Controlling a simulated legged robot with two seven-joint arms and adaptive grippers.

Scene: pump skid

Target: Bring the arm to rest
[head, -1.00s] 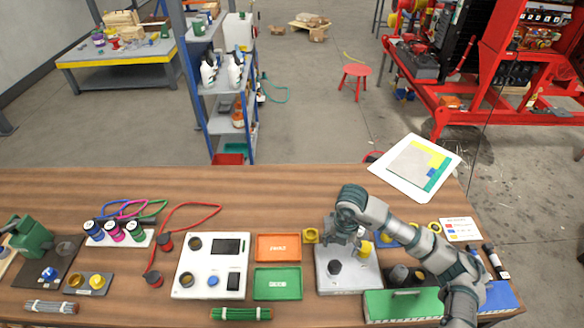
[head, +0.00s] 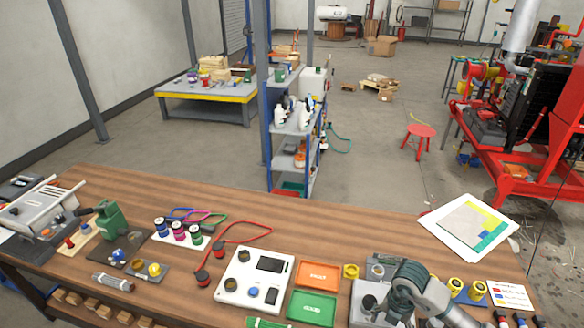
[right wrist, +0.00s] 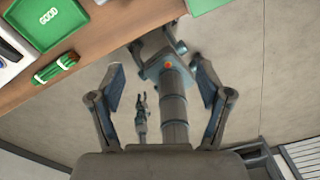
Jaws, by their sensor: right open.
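My right arm (head: 425,300) comes in at the lower right of the head view, bent over the near right part of the bench. Its rounded grey-green joint hides part of a grey block (head: 368,300). The fingers of my right gripper are not clear there. In the right wrist view my right gripper (right wrist: 158,75) is open, its two fingers wide apart with nothing held between them. Beyond them are the bench edge, the floor and parts of my own body. A small dark gripper, likely my left one (right wrist: 140,108), shows between the fingers; its jaw state is unclear.
The wooden bench (head: 340,222) carries an orange tray (head: 318,273), a green tray (head: 312,308), a white panel box (head: 255,278), spools (head: 178,233) and a green device (head: 110,220). A white board (head: 470,226) lies at the back right. The bench's back middle strip is clear.

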